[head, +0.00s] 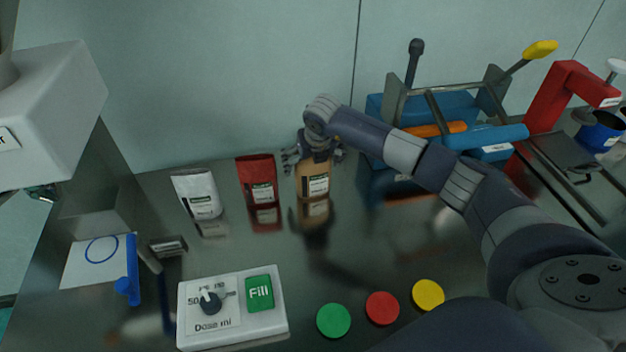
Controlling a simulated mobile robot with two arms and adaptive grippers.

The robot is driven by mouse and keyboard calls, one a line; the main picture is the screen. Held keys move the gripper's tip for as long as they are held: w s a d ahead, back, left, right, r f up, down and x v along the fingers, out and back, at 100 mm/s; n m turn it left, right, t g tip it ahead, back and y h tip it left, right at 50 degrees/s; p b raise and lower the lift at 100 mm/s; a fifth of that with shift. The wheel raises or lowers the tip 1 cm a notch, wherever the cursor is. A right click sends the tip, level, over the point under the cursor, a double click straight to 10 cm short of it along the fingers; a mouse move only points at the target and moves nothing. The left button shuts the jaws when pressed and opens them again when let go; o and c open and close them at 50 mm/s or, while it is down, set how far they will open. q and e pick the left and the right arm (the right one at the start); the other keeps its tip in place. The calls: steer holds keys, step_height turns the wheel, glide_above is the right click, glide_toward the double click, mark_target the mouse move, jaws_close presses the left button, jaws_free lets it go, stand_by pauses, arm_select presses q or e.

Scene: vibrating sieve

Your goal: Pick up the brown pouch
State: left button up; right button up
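The brown pouch (313,186) stands upright on the dark metal table near the back wall, with a label on its front. It is the rightmost of three pouches. My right arm reaches in from the right, and its gripper (314,158) is at the pouch's top. Its fingers are spread to the left and right of the top, open. The gripper hides the upper part of the pouch, and I cannot tell whether it touches it. My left gripper is not in view.
A red pouch (257,180) and a white pouch (197,194) stand to the left. A dose control box (232,332) and green (333,320), red (382,308) and yellow (428,294) discs are in front. Blue sieve machinery (455,105) stands behind my arm. A white dispenser (50,110) is at left.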

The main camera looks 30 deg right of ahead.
steer(key=c, duration=1.2)
steer(key=shift+s, duration=0.1)
